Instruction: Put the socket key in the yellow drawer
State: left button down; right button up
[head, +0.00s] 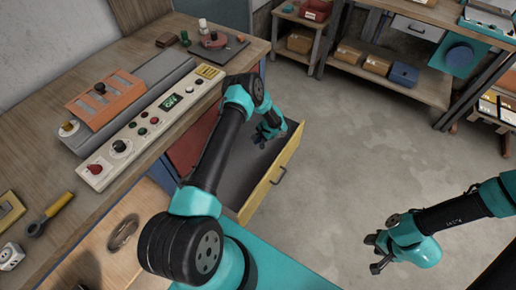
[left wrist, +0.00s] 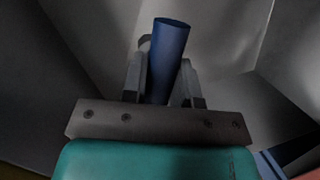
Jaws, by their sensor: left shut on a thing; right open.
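The yellow drawer (head: 283,172) is pulled open under the workbench, with a grey inside. My left gripper (head: 265,136) is inside the drawer opening, towards its far end. In the left wrist view, my left gripper (left wrist: 164,88) is shut on a blue cylinder, which looks like the handle of the socket key (left wrist: 170,50). Grey drawer walls surround it there. The rest of the key is hidden, and I cannot tell whether it touches the drawer floor. My right gripper (head: 372,252) is open and empty over the floor at the right.
The workbench holds a control panel (head: 150,127) with knobs, an orange block (head: 103,101) and a yellow-handled tool (head: 50,212). A red surface (head: 190,145) lies beside the drawer. Shelves (head: 390,85) stand at the back. The middle floor is clear.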

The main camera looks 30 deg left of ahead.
pick_arm(q)
jog(key=shift+f, duration=1)
jog(key=shift+f, duration=1.85)
jog(key=shift+f, duration=0.1)
jog(key=c, duration=0.9)
grip_release()
jog(key=v, duration=1.2)
